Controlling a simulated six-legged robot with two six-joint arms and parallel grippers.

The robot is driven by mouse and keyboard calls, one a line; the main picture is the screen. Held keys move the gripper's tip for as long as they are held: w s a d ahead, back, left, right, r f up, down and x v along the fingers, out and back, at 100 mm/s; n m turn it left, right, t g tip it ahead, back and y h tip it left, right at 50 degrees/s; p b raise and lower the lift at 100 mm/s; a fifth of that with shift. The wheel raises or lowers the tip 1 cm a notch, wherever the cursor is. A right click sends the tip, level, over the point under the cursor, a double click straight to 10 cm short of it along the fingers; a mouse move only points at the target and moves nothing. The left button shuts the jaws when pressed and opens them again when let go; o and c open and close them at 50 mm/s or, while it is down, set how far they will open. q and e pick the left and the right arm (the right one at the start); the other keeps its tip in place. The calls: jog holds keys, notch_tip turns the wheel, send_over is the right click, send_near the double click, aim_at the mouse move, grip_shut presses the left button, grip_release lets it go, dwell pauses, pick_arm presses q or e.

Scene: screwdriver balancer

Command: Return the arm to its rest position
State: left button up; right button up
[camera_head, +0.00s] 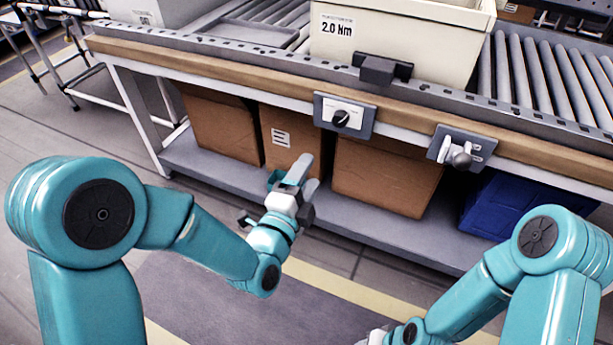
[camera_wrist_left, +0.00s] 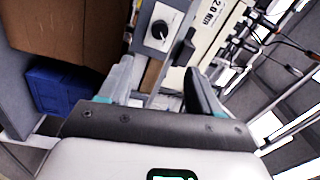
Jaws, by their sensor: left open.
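My left gripper (camera_head: 298,176) is open and empty in the head view, in front of the lower shelf of the conveyor bench and apart from it. In the left wrist view its two fingers (camera_wrist_left: 160,84) stand apart with nothing between them. Beyond them a control panel with a black knob (camera_wrist_left: 159,30) shows. My right arm (camera_head: 500,275) comes in at the lower right of the head view. Its gripper is mostly cut off at the bottom edge, so its fingers cannot be made out.
The bench's wooden front edge (camera_head: 270,91) carries the knob panel (camera_head: 345,115) and a lever panel (camera_head: 461,148). A cream bin marked 2.0 Nm (camera_head: 405,35) stands on top. Cardboard boxes (camera_head: 385,178) and a blue crate (camera_head: 508,208) sit on the lower shelf. Floor in front is clear.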

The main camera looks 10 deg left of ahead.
pick_arm(q)
jog(key=a+f+n+g+y, duration=0.25)
jog(key=a+f, duration=0.55)
jog(key=f, duration=0.4)
jog(key=s+a+f+n+g+y, duration=0.15)
jog(key=s+f+n+g, duration=0.4)
jog(key=f, duration=0.75)
jog(key=s+d+f+n+g+h, duration=0.1)
jog(key=s+f+n+g, duration=0.35)
jog(key=s+n, duration=0.35)
jog(key=s+d+f+n+g+h, duration=0.1)
jog(key=s+f+n+g, duration=0.3)
jog(key=s, duration=0.6)
notch_tip(320, 180, up, 29)
jog(key=n+p, duration=0.1)
jog(key=p, duration=2.7)
jog(key=shift+d+n+g+p, duration=0.3)
jog(key=shift+g, duration=0.05)
jog(key=shift+w, duration=0.1)
